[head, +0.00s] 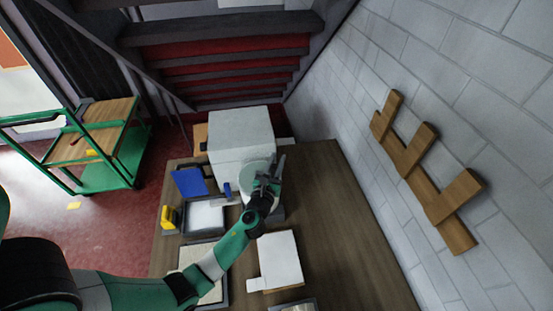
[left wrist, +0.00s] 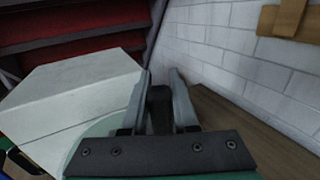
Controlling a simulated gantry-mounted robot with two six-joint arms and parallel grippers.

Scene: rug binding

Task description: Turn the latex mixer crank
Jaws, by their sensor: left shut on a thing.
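The latex mixer shows as a pale round drum (head: 256,184) on the wooden bench, in front of a large white box. In the left wrist view a pale disc edge (left wrist: 88,140) shows at lower left. My left gripper (head: 272,172) is over the right side of the drum. In the left wrist view its two grey fingers (left wrist: 160,85) stand on either side of a dark upright handle (left wrist: 160,108), which looks like the crank grip, and are shut on it. The crank arm below is hidden by the gripper. My right gripper is not in view.
The white box (head: 240,138) stands right behind the drum. A blue panel (head: 189,182), a yellow item (head: 169,216), trays and a white block (head: 280,262) lie on the bench (head: 345,225). A block wall with a wooden rack (head: 420,180) is at right; the bench beside it is clear.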

